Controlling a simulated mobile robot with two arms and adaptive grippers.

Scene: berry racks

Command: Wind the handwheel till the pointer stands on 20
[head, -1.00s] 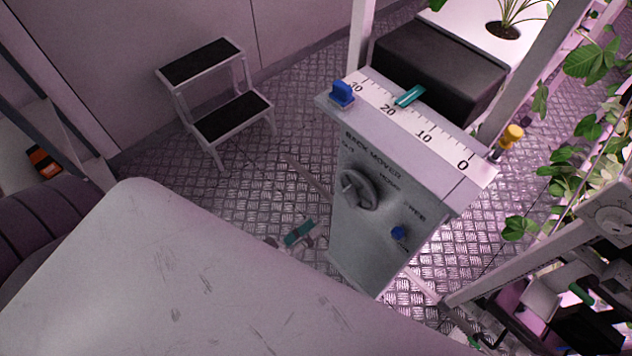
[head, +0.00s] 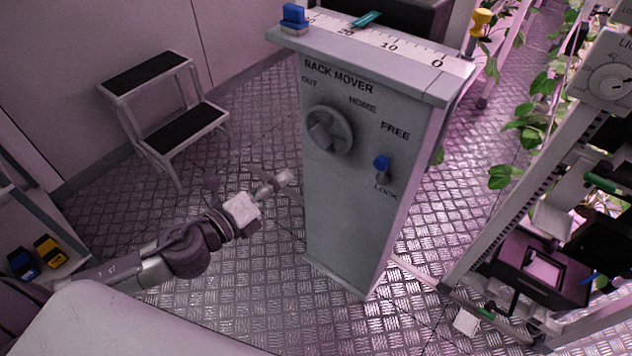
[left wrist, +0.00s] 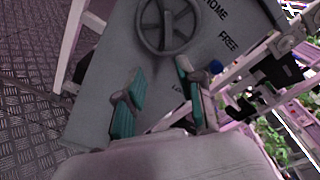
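The grey rack mover post carries the spoked handwheel (head: 330,131) on its front, which also shows in the left wrist view (left wrist: 168,25). On top, the teal pointer (head: 367,18) lies across the white scale (head: 415,50), close to the 20 mark; the exact reading is too small to tell. A blue-knobbed lever (head: 381,163) sits between FREE and LOCK. My left gripper (head: 280,182) is left of the post, below the wheel and apart from it. In the left wrist view its teal-padded fingers (left wrist: 160,100) stand apart and empty, with the wheel beyond them. My right gripper is not in view.
A step stool (head: 165,105) is at the left. A plant rack with a dial panel (head: 608,82) closes off the right.

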